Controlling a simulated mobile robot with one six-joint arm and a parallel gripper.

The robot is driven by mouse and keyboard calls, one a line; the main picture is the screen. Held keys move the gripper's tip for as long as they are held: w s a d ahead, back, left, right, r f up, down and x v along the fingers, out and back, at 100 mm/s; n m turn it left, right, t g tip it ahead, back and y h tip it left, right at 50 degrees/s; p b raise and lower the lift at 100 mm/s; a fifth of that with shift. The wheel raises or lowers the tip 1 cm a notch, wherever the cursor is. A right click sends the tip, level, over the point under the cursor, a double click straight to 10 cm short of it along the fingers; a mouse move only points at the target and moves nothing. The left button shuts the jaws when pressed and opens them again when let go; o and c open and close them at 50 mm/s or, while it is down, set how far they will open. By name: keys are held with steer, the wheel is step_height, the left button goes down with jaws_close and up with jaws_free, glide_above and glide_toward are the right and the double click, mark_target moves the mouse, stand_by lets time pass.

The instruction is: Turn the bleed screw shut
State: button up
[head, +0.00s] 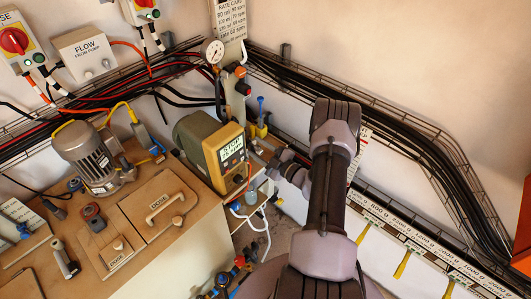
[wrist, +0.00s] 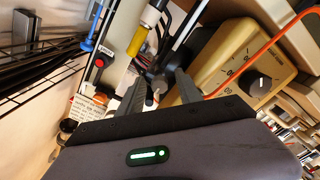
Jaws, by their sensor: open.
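In the wrist view, the two dark fingers of my gripper (wrist: 160,90) stand apart on either side of a small dark fitting (wrist: 157,82) with a short grey stem. This may be the bleed screw, but it is too small to tell. I cannot tell whether either finger touches it. The fitting sits beside the yellow pump housing (wrist: 235,60), which has a black dial knob. The bleed screw cannot be made out there.
A pressure gauge (head: 213,51) tops the pipework behind the pump. An orange cable (wrist: 258,55) crosses in front of the housing. A blue-handled valve (head: 261,112) and wall cable trays (head: 430,135) are close by. A wooden bench (head: 120,275) fills the left.

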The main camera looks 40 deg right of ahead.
steer(key=s+d+p, duration=0.1)
steer(key=s, duration=1.6)
steer(key=shift+d+p, duration=0.15)
steer(key=shift+p, duration=0.15)
steer(key=w+a+r+n+g+y+b, duration=0.2)
steer(key=w+a+r+n+g+y, duration=0.3)
steer(key=a+n, duration=0.5)
steer(key=w+a+r+n+g+y+b, duration=0.25)
steer(key=a+r+n+g+y, duration=0.4)
steer(key=n, duration=0.65)
steer(key=s+a+r+n+h+b, duration=0.2)
steer(key=a+n, duration=0.4)
steer(key=n, duration=0.5)
steer(key=s+a+r+n+h+b, duration=0.2)
steer(key=s+a+n+h, duration=0.3)
steer(key=n, duration=0.7)
steer(key=s+a+r+n+h+b, duration=0.2)
steer(key=s+a+r+n+h, duration=0.2)
steer(key=s+a+n, duration=0.3)
steer(key=a+n, duration=0.1)
steer(key=n, duration=0.3)
steer(key=shift+a+r+n+g, duration=0.3)
steer(key=shift+r+g, duration=0.05)
